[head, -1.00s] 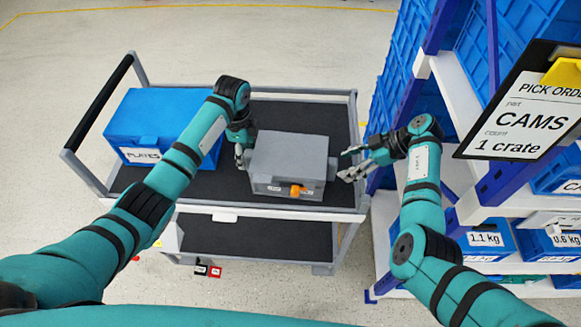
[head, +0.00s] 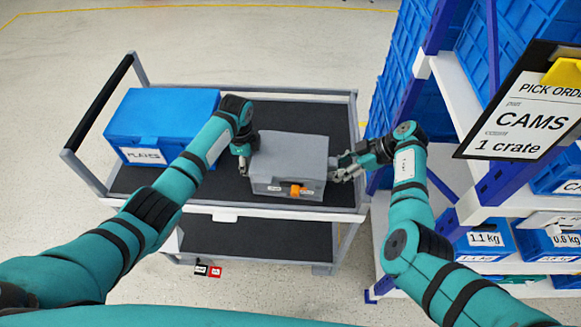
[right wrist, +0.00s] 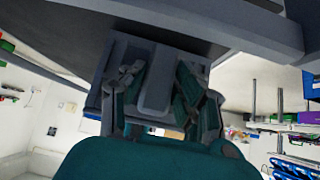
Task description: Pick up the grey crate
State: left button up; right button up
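The grey crate (head: 289,150) stands closed and upright on the cart's top deck, with an orange clip on its front. My left gripper (head: 244,167) is at the crate's left side, pointing down; its fingers are too small to tell open from shut. My right gripper (head: 342,172) is at the crate's right side. In the right wrist view its fingers (right wrist: 157,92) are apart, one on each side of a grey handle-like part of the crate (right wrist: 159,82). I see a narrow gap beside that part, so the grip looks open around it.
A blue crate (head: 157,115) labelled PLATES stands left of the grey one on the cart (head: 290,212). A shelf rack (head: 450,190) with blue bins rises close to my right arm. A pick order sheet (head: 525,115) reads CAMS, 1 crate.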

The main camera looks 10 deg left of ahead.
aim_at(334, 161)
pick_arm(q)
grip_shut()
pick_arm(e)
grip_shut()
pick_arm(q)
jog(key=shift+r, duration=0.2)
pick_arm(e)
jog(key=shift+r, duration=0.15)
